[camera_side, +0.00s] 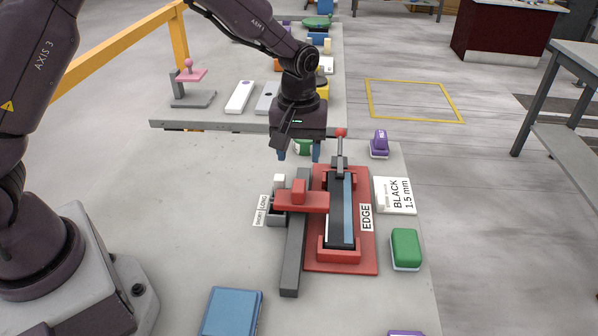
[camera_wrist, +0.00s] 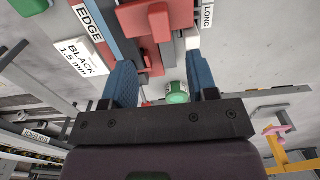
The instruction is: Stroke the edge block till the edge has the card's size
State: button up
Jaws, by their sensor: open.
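The red edge block (camera_side: 302,201), with a raised grip on top, sits across a dark grey rail (camera_side: 292,262), beside a black-and-blue strip (camera_side: 341,215) clamped in a red holder marked EDGE. In the wrist view the edge block (camera_wrist: 147,28) lies ahead of the fingers. The white card (camera_side: 395,196) reads BLACK 1.5 mm and lies right of the holder; it also shows in the wrist view (camera_wrist: 80,58). My gripper (camera_side: 299,152) is open and empty, with blue fingertips, above the slab behind the block and apart from it. The strip's edge is too small to judge.
A lever with a red knob (camera_side: 341,132) rises at the holder's far end, close to my gripper. A green-and-white pot (camera_side: 303,147) stands behind. A green block (camera_side: 405,248), a purple stamp-like piece (camera_side: 379,144) and a blue box (camera_side: 231,312) stand around. SHORT and LONG labels lie left.

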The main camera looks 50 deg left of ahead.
aim_at(299, 186)
notch_tip(299, 186, up, 4)
jog(key=shift+f, duration=0.15)
dwell(0.5)
notch_tip(299, 186, down, 13)
dwell(0.5)
grip_shut()
